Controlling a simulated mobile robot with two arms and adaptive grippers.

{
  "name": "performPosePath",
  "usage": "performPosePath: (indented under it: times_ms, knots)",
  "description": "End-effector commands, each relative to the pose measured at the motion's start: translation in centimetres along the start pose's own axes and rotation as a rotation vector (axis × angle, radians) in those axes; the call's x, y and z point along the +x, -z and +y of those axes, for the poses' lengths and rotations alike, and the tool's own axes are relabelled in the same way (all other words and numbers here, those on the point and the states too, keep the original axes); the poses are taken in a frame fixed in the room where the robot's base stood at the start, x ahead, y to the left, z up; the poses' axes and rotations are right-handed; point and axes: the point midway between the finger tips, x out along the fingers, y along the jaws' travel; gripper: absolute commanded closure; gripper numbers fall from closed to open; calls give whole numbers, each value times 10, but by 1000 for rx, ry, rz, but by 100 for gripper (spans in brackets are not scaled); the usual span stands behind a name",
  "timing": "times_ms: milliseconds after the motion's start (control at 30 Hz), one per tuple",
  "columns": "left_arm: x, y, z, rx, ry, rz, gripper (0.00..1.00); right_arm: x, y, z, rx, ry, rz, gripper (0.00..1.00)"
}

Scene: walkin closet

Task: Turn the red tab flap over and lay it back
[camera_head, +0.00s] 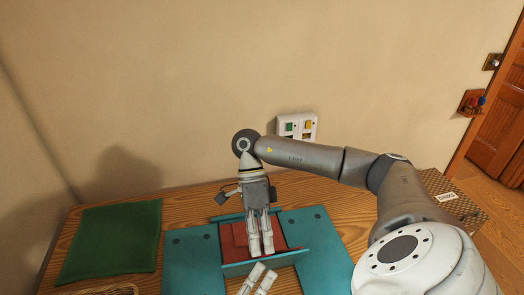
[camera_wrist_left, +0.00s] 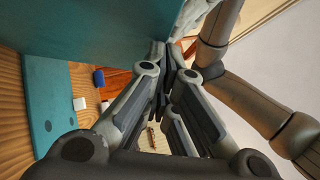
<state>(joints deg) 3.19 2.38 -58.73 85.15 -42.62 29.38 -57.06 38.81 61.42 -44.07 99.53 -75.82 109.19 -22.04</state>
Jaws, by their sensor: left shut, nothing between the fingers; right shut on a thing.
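A red surface (camera_head: 234,240) shows between the teal panels of a board (camera_head: 195,262) on the wooden table, with a raised teal edge (camera_head: 240,268) in front of it. I take these as the red tab flap; its exact tilt is unclear. My right gripper (camera_head: 261,252) points down over the red part, shut on the flap; its fingers hide the grip point. My left gripper (camera_head: 258,276) is shut and empty at the bottom, just in front of the teal edge. In the left wrist view its fingers (camera_wrist_left: 165,60) are beside a large, close teal surface (camera_wrist_left: 100,30).
A green cloth (camera_head: 110,240) lies on the left of the table. A switch plate (camera_head: 297,127) is on the wall behind. A woven box (camera_head: 455,205) stands at the right. Small blue (camera_wrist_left: 98,78) and white (camera_wrist_left: 79,104) blocks show in the left wrist view.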

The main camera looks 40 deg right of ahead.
Motion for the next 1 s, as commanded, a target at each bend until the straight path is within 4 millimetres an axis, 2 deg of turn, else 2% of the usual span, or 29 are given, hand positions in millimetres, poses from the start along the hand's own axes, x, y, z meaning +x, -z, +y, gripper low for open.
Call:
performPosePath:
  times_ms: [33, 100, 133, 233, 800, 900, 1000]
  knots:
    - [1, -2, 1, 1, 1, -5, 100, 7, 2, -6, 13, 6, 7, 100]
    - [1, -2, 1, 1, 1, -6, 100, 7, 2, -6, 12, 6, 8, 100]
    - [1, -2, 0, 1, 1, -6, 100, 7, 2, -6, 12, 6, 8, 78]
    - [1, -3, 0, 1, 2, -7, 100, 7, 2, -5, 11, 4, 9, 66]
    - [1, -4, 0, 2, 0, -9, 100, 5, 2, -3, 5, 4, 12, 66]
    - [1, -4, 0, 2, 0, -9, 100, -2, 1, -3, 5, 6, 10, 66]
    - [1, -4, 0, 2, 0, -8, 100, -18, 0, -3, 5, 9, 7, 66]
